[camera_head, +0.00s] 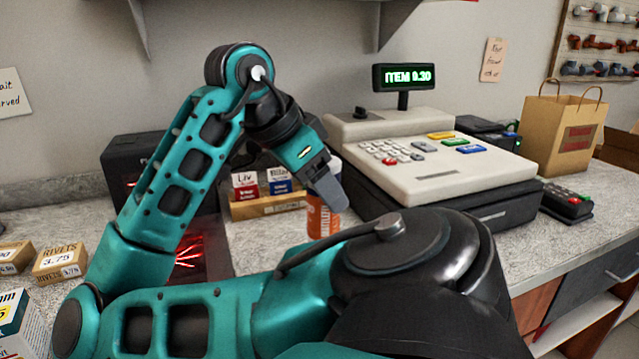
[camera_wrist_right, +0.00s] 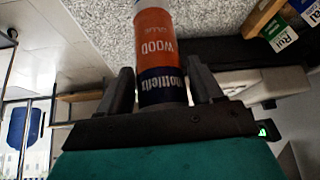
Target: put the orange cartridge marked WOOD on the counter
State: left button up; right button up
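The orange cartridge marked WOOD (camera_head: 322,219) shows in the head view near the middle, upright, with a pale top. My left gripper is out of view.
A dark scanner box (camera_head: 130,160) with red light lines stands left. Behind the cartridge is a small card box (camera_head: 268,207). A cash register (camera_head: 430,160) reading ITEM 9.30, a card reader (camera_head: 567,201) and a paper bag (camera_head: 560,130) stand right. Rivet boxes (camera_head: 60,262) lie at left.

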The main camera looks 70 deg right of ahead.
jog(key=shift+o, duration=1.3)
jog(key=shift+r, duration=0.1)
jog(key=p+v, duration=0.2)
jog(key=v, duration=1)
